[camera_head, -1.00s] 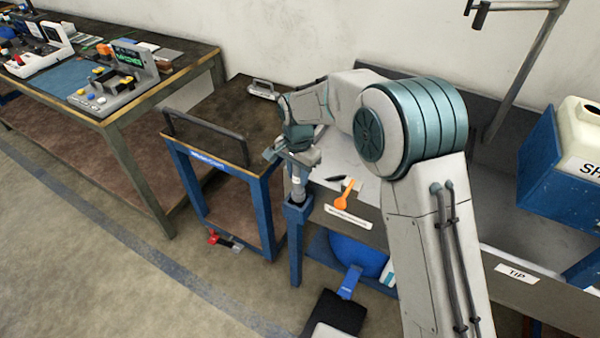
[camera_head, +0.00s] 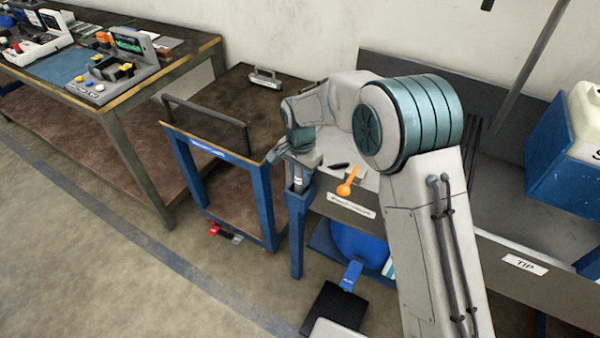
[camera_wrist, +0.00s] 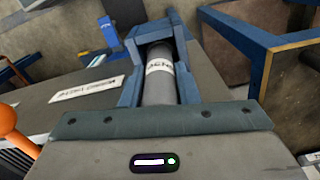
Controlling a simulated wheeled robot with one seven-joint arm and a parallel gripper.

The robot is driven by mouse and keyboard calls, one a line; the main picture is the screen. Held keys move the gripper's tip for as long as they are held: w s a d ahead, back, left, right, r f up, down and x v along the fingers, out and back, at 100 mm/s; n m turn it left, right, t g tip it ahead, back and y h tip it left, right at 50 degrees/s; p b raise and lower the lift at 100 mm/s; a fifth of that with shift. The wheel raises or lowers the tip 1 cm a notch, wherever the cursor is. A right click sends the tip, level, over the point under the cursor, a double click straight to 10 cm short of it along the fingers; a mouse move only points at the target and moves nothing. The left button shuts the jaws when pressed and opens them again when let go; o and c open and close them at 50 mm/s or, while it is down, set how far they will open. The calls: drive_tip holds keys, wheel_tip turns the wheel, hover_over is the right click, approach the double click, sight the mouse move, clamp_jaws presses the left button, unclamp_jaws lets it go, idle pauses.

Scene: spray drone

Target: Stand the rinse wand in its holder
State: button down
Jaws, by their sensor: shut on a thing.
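The rinse wand (camera_head: 298,183) is a grey cylinder with a white label band, roughly upright at the bench's left front corner. The wrist view shows the wand (camera_wrist: 160,80) between my blue-grey fingers. My gripper (camera_head: 298,168) is shut on its upper part. The blue holder (camera_head: 297,202) is on the bench corner, directly under the wand. The wand's lower end is hidden and appears to be inside the holder; how deep it sits I cannot tell.
A blue-framed cart (camera_head: 262,190) with a raised handle stands close on the left. A blue box (camera_head: 562,165) is at far right.

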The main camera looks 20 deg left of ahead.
drive_tip(key=shift+s+f+b, duration=0.1)
drive_tip(key=shift+f+b, duration=0.2)
drive_tip(key=shift+f, duration=0.05)
idle(0.4)
drive_tip(key=c, duration=1)
unclamp_jaws()
drive_tip(key=shift+c, duration=0.2)
